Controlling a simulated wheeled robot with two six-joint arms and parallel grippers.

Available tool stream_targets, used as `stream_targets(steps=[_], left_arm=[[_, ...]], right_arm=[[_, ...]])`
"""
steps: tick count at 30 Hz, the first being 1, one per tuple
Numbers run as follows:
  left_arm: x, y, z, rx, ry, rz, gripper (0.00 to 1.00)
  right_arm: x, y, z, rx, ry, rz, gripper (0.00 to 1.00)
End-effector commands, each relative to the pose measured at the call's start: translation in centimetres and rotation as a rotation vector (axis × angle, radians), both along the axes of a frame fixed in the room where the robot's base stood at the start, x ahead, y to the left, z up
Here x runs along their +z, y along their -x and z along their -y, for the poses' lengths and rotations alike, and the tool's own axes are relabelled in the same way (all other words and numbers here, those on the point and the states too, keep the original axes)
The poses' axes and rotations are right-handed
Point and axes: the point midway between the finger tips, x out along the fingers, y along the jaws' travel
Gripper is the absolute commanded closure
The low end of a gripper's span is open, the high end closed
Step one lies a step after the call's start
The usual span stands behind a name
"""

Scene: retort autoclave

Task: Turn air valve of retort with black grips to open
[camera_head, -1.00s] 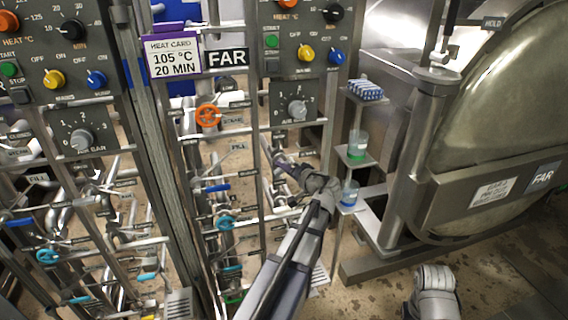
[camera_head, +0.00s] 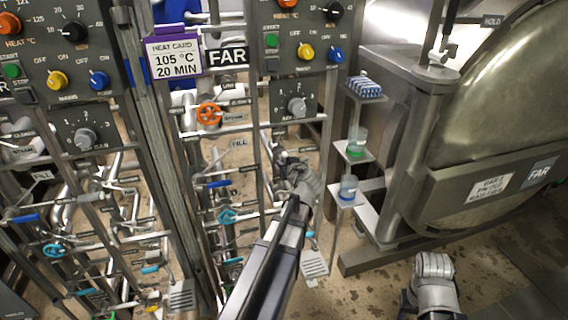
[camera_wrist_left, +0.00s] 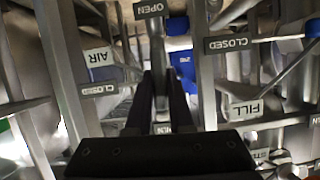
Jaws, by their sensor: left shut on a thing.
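My left gripper (camera_head: 285,164) reaches into the pipework below the far retort's control panel in the head view. In the left wrist view its two dark fingers (camera_wrist_left: 161,88) are close together, shut on a thin part at the air line, mostly hidden between them. The AIR label (camera_wrist_left: 100,57) is just left of the fingers. An OPEN label (camera_wrist_left: 149,9) is above the fingertips, and a CLOSED label (camera_wrist_left: 99,89) is to their left. I cannot make out the grip's colour.
A FILL label (camera_wrist_left: 246,109) and a blue-gripped lever (camera_wrist_left: 312,28) are right of the fingers. An orange handwheel (camera_head: 209,114) and a teal handwheel (camera_head: 227,216) sit on the pipes to the left. Small shelves with cups (camera_head: 348,187) stand close right of my arm, before the retort door (camera_head: 500,110).

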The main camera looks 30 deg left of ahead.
Motion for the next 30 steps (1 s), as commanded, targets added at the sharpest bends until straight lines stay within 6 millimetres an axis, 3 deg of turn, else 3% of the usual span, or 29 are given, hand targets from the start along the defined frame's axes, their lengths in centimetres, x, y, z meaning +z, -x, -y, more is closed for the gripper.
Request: stream_targets(steps=[23,24,30], left_arm=[[-0.07,0.12,0.05,0.003,0.061,0.062,1.00],[-0.06,0.11,0.05,0.002,0.060,0.063,0.75],[-0.03,0.07,0.03,0.002,0.058,0.062,0.53]], right_arm=[[0.06,0.00,0.00,0.000,0.000,0.000,0.50],[0.06,0.00,0.00,0.000,0.000,0.000,0.50],[0.07,0.00,0.00,0.000,0.000,0.000,0.50]])
